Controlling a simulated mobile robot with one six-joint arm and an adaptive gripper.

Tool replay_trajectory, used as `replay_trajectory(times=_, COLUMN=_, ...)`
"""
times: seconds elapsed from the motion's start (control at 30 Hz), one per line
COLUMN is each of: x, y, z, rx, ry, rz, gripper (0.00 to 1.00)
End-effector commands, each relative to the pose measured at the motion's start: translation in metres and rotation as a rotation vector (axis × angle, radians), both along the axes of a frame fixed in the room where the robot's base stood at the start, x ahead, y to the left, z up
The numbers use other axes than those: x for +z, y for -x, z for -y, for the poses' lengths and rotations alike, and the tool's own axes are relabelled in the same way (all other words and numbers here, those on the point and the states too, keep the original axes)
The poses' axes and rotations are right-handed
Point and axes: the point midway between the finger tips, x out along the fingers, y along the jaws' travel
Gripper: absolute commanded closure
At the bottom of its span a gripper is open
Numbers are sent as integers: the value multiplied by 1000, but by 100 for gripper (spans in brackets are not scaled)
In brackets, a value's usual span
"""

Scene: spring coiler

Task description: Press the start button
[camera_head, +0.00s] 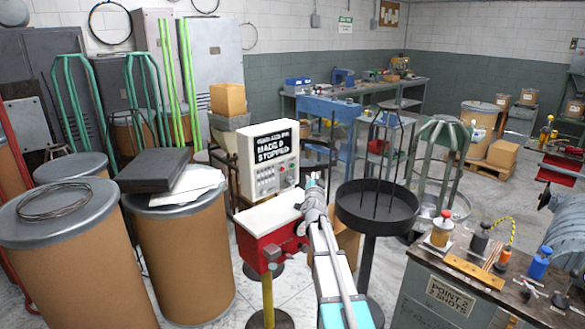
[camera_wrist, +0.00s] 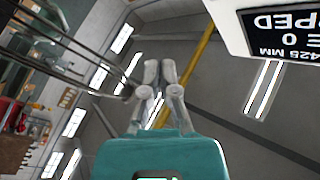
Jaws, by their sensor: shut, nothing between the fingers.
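The white control box (camera_head: 255,140) stands left of centre in the head view, its dark screen (camera_head: 273,146) reading "MADE 0 STOPPED". I cannot tell which control is the start button. My gripper (camera_head: 314,180) is just right of the panel's lower right corner in the picture. In the wrist view my gripper (camera_wrist: 160,70) is shut and empty, fingers together. The screen (camera_wrist: 285,22) shows upside down at that view's upper right; no buttons show there.
A red machine body with a white top (camera_head: 270,217) sits under the control box. A round dark tray (camera_head: 376,221) with upright rods stands close right of my arm. Fibre drums (camera_head: 185,255) stand left. A workbench (camera_head: 450,300) is at the lower right.

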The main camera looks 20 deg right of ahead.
Motion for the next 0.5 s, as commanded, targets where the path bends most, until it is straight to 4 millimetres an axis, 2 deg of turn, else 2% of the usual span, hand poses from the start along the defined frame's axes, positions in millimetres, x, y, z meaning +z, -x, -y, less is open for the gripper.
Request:
replay_trajectory(times=0.27, x=0, y=-4, z=-2, rx=2, ry=0, rz=-1, gripper=100)
replay_trajectory(times=0.5, x=0, y=-19, z=-7, rx=3, ry=0, rz=-1, gripper=100)
